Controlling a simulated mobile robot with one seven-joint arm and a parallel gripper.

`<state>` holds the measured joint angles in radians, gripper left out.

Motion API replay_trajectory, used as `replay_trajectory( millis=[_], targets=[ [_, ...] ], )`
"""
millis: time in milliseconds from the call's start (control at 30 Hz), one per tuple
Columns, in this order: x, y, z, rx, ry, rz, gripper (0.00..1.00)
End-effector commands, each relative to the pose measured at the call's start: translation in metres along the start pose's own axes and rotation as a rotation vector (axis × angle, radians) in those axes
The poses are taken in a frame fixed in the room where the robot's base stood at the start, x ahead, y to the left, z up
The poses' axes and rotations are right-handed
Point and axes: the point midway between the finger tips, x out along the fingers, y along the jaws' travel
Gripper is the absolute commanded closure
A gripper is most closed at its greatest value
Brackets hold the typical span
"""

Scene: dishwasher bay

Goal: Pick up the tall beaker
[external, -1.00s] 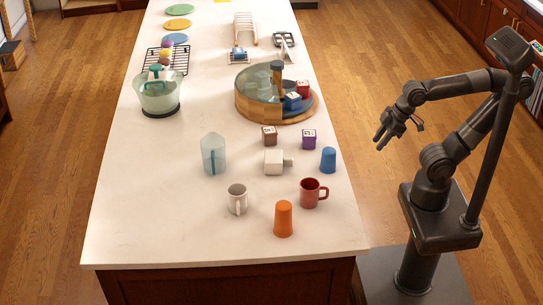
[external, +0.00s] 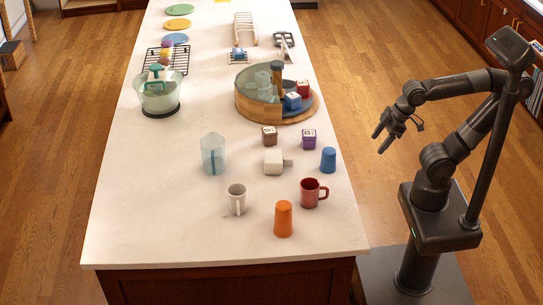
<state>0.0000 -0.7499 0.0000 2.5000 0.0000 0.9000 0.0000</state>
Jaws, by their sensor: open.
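A tall translucent beaker (external: 213,156) with a blue vertical stripe stands upright on the white countertop, left of the white block-shaped mug. It looks empty. My gripper (external: 379,144) is open and empty. It hangs over the floor to the right of the counter, well apart from the beaker, with its fingers pointing down and left.
Between them on the counter (external: 150,215) stand a white block-shaped mug (external: 273,162), a blue cup (external: 328,160), a brown box (external: 269,136) and a purple box (external: 309,139). A white mug (external: 237,199), red mug (external: 310,193) and orange cup (external: 283,218) stand nearer. A round wooden tray (external: 258,114) is behind.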

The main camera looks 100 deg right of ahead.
Motion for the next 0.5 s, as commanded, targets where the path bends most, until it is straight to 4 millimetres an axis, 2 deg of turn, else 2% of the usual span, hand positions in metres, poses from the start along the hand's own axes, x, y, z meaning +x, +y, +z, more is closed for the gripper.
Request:
replay_trajectory(
  millis=[133, 367, 500],
  targets=[
    [0.0, 0.0, 0.0, 0.0, 0.0, 0.0, 0.21],
    [0.0, 0.0, -0.001, 0.0, 0.0, 0.0, 0.21],
    [0.001, -0.004, -0.017, -0.006, -0.008, -0.003, 0.21]
  ],
)
